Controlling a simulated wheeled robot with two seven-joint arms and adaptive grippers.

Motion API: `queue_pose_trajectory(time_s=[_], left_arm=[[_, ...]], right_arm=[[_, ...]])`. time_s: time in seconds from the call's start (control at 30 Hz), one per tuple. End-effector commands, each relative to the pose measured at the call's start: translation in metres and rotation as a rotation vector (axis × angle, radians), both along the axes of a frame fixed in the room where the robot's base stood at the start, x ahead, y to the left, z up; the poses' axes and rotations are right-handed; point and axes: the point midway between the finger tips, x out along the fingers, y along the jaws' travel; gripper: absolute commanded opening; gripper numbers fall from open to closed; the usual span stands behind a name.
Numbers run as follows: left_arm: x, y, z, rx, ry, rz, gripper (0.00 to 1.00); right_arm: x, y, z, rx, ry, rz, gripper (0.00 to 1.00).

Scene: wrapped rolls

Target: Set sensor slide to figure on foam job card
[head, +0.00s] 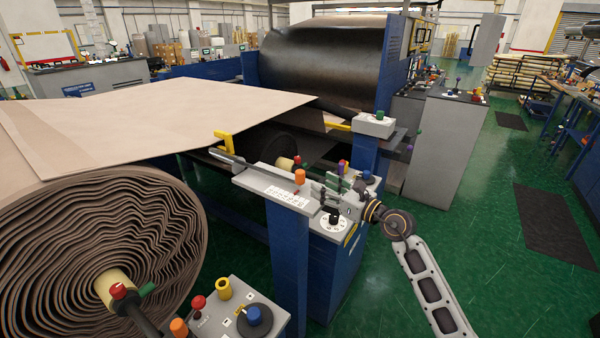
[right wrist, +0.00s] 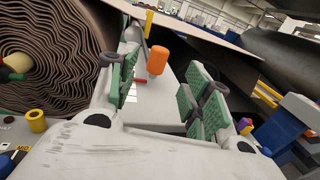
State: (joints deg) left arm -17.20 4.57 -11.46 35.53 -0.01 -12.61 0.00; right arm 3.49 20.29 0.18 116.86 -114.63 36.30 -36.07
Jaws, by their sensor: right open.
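The sensor slide appears to be the upright orange knob (head: 299,177) on a pale grey plate (head: 262,184) with a printed scale, on a blue post. My right gripper (head: 320,188) is just right of the knob, open and empty. In the right wrist view its green-padded fingers (right wrist: 165,82) are spread, with the orange knob (right wrist: 157,61) ahead between them, apparently untouched. A small red pointer (right wrist: 140,80) shows by the knob's foot over the white scale. The scale's figures are too small to read. I cannot make out a foam job card. My left gripper is out of view.
A big wavy brown roll (head: 100,255) stands at the left, with a control box (head: 235,315) of coloured knobs below it. A yellow piece (head: 224,142) stands at the plate's far end. A dial (head: 333,222) lies close under my right gripper.

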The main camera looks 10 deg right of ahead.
Motion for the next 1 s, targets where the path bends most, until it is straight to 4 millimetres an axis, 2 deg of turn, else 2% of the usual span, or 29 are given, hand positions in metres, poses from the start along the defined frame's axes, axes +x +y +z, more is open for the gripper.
queue_pose_trajectory(time_s=[0.8,1.0], left_arm=[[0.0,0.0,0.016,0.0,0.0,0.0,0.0],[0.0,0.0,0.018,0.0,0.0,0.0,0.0]], right_arm=[[0.069,0.046,0.001,0.001,-0.001,0.0,0.49],[0.082,0.054,0.001,0.001,0.001,0.0,0.49]])
